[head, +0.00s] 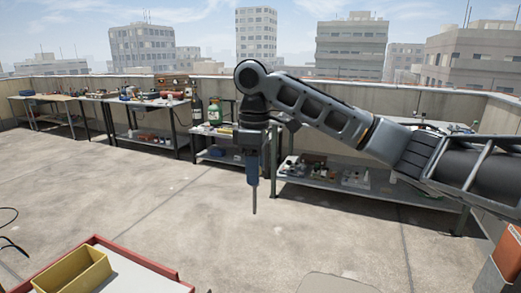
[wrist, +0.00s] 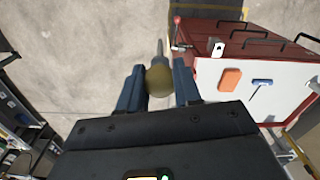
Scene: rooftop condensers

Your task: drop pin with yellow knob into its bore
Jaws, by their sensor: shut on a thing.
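My gripper (wrist: 160,85) is shut on the yellow knob (wrist: 159,79) of a pin, between its two blue fingers. The pin's grey shaft (wrist: 159,49) extends away from the knob in the wrist view. In the head view my gripper (head: 252,177) points down and the thin shaft (head: 254,201) hangs below the fingers, roughly upright, over open floor. The knob is hidden by the fingers there. I cannot make out the pin's bore for certain in either view.
A red cart (wrist: 193,62) with a white top is right of my gripper in the wrist view. It carries an orange piece (wrist: 230,79), a blue piece (wrist: 262,82) and a small metal block (wrist: 216,47). A yellow bin (head: 72,272) is at lower left. Benches line the wall.

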